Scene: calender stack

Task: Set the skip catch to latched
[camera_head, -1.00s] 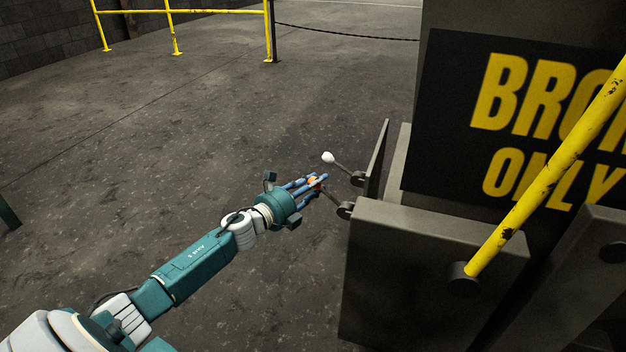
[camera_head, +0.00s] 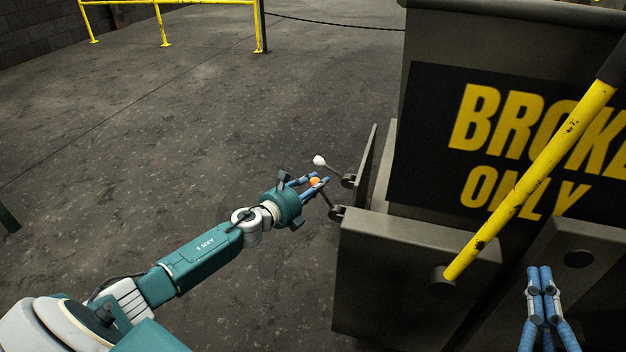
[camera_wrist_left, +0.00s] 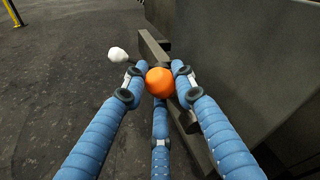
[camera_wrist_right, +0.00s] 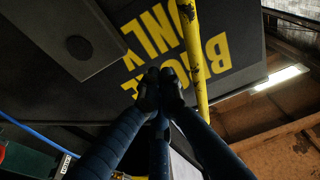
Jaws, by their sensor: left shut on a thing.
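An orange ball knob (camera_head: 315,182) tops a short lever at the left side of the grey skip (camera_head: 415,270); the lever leans up and left from a dark pivot (camera_head: 337,213). My left gripper (camera_head: 319,181) is shut on this knob, and its fingers also surround the knob (camera_wrist_left: 160,82) in the left wrist view. A white-knobbed lever (camera_head: 320,160) stands just behind, apart from the fingers. No label shows which lever is the catch. My right gripper (camera_head: 540,270) is shut and empty at the lower right, with its fingertips together in the right wrist view (camera_wrist_right: 160,76).
A yellow bar (camera_head: 530,185) with a dark upper end slants up from the skip's front. A black panel (camera_head: 445,145) with yellow lettering is behind it. A yellow railing (camera_head: 160,25) and chain stand at the back. The floor left of the skip is clear.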

